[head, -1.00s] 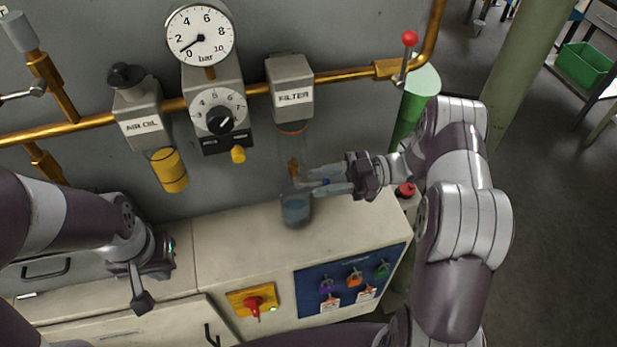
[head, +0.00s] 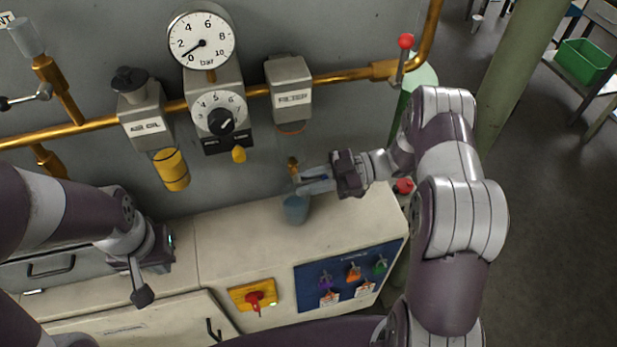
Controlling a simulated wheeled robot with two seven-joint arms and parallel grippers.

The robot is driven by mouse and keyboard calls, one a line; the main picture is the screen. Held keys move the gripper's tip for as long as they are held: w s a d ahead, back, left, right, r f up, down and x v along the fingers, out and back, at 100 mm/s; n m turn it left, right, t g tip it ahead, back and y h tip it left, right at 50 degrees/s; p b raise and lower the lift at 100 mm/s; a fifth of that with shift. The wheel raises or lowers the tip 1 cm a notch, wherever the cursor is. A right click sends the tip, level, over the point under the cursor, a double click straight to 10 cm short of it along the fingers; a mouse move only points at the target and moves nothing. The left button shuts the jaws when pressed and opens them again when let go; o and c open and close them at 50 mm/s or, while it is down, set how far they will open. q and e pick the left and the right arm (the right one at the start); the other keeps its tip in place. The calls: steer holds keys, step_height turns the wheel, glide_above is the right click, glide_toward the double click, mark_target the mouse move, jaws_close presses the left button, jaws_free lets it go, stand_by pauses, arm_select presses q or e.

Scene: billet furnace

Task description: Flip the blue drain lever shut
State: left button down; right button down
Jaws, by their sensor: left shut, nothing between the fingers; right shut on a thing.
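The filter unit (head: 290,95) hangs on the brass pipe, with a brass drain fitting (head: 292,166) below it. My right gripper (head: 303,184) comes in from the right and is at the drain, just above a blue-grey cup (head: 296,208) on the cabinet top. Its fingers are closed on a small blue piece (head: 316,178), which looks like the drain lever. The fingers hide most of it, so I cannot tell the lever's angle. My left gripper (head: 142,296) is shut and empty, low at the left in front of the cabinet.
The gauge (head: 202,41), regulator (head: 219,115) and air oil unit (head: 144,124) sit left of the filter. A red-knobbed valve lever (head: 405,43) and a red button (head: 403,186) are at the right. The cabinet top (head: 240,240) is mostly clear.

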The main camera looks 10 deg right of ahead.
steer(key=shift+r+h+p, duration=0.5)
steer(key=shift+r+p, duration=0.05)
steer(key=shift+r, duration=0.15)
steer(key=shift+f+h, duration=0.15)
steer(key=shift+h, duration=0.15)
steer(key=shift+w+d+f, duration=0.1)
steer(key=shift+f, duration=0.15)
steer(key=c, duration=1.2)
jaws_free()
steer(key=shift+c, duration=0.2)
arm_select(q)
step_height(320, 180, up, 3)
steer(key=shift+f, duration=0.15)
